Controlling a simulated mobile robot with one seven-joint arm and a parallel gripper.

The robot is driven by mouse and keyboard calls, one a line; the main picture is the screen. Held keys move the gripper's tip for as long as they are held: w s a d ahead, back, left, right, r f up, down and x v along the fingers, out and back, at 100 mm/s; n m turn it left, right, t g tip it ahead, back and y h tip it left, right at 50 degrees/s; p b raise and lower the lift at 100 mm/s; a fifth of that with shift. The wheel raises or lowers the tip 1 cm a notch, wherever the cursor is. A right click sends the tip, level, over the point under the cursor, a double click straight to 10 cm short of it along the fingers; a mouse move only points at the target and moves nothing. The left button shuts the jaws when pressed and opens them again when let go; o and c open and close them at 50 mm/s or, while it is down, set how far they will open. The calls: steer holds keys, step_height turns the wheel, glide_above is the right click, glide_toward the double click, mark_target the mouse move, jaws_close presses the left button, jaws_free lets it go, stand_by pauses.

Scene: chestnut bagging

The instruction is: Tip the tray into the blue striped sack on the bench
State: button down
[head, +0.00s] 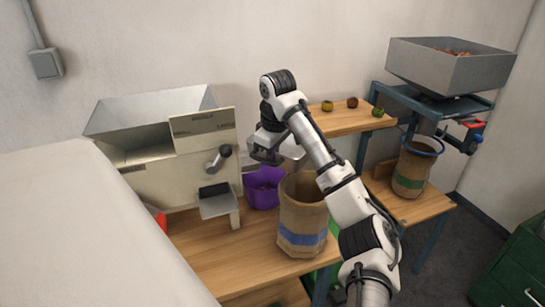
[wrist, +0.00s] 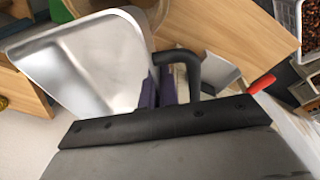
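The blue striped sack (head: 301,212) stands upright and open on the bench (head: 225,255), brown with a blue band low on its side. My gripper (head: 264,150) is above and behind the sack's left rim, and it appears shut on the metal tray (head: 291,152). The tray hangs in the air near the sack mouth, partly behind my arm. In the wrist view the tray (wrist: 95,60) fills the upper left, shiny, with no chestnuts visible on the part I see. My fingertips and their contact with the tray are hidden. The sack's inside is mostly hidden.
A purple tub (head: 263,188) stands behind the sack. A machine with a hopper (head: 165,165) and small chute (head: 218,203) is to the left. A green-banded sack (head: 412,172) stands at the right below a grey bin (head: 450,72). A wooden shelf (head: 345,120) holds several small items.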

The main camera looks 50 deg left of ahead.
steer(key=s+d+r, duration=0.3)
steer(key=s+r, duration=0.1)
steer(key=r, duration=0.3)
steer(key=shift+s+d, duration=0.35)
stand_by(0.4)
